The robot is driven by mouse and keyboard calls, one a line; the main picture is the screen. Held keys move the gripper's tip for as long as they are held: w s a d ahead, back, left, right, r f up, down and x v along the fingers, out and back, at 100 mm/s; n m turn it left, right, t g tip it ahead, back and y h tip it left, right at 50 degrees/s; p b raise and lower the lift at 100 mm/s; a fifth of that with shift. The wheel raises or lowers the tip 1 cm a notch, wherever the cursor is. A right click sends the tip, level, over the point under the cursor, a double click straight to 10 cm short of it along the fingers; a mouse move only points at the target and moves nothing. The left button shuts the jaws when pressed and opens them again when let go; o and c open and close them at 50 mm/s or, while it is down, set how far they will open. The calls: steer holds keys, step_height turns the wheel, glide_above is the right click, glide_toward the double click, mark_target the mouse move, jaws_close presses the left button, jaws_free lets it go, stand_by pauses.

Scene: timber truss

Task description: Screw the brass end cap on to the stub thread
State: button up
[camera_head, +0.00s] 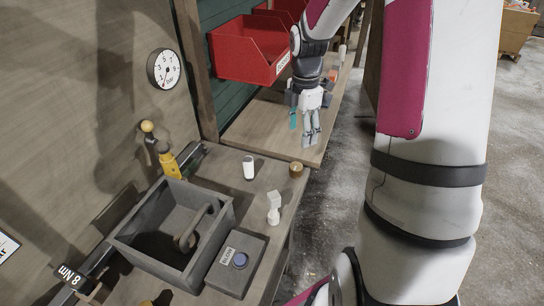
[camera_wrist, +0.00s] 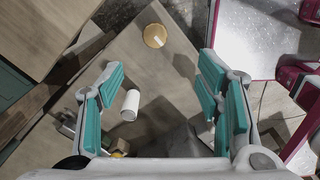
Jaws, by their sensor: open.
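The brass end cap (camera_head: 296,169) is a small round brown-gold piece near the right edge of the bench. In the wrist view it is a round disc (camera_wrist: 155,35) beyond the fingertips, at the top middle. My gripper (camera_head: 303,132) hangs above the bench, higher and farther back than the cap, apart from it. In the wrist view its teal-padded fingers (camera_wrist: 160,88) stand wide apart with nothing gripped. I cannot make out the stub thread for certain in either view.
A white cylinder (camera_head: 249,168) stands left of the cap, and a white bottle-like piece (camera_head: 274,207) stands nearer. A grey sink-like box (camera_head: 222,207), a grey block with a blue button (camera_head: 238,264) and a yellow fitting (camera_head: 169,164) crowd the left. A red bin (camera_head: 243,52) hangs behind.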

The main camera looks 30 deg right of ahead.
steer(key=f, duration=0.2)
glide_above(296, 166)
steer(key=shift+n, duration=0.3)
steer(key=f, duration=0.6)
steer(key=shift+s+a+f, duration=0.15)
steer(key=shift+s+f, duration=0.05)
steer(key=shift+f, duration=0.1)
steer(key=shift+w+f, duration=0.2)
steer(key=shift+f, duration=2.8)
steer(key=c, duration=1.1)
